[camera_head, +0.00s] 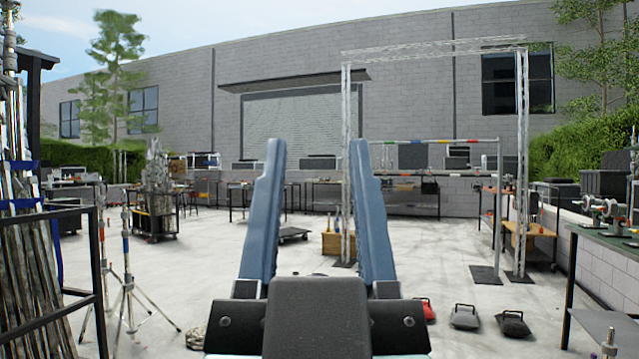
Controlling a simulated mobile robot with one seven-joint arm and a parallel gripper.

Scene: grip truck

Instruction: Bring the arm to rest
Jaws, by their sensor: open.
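My gripper (317,148) is in the lower middle of the head view. Its two long blue fingers point forward and stand wide apart. Nothing is between them, so it is open and empty. Its dark body (318,315) fills the bottom centre. The gripper appears to touch nothing around it. The rest of my arm is hidden behind or below the gripper body.
A rack of poles (40,270) and light stands (125,290) are on the left. A green-topped table (600,240) is on the right. Sandbags (464,316) lie on the floor. A metal truss frame (522,160) stands ahead. The concrete floor (215,260) is largely open left of centre.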

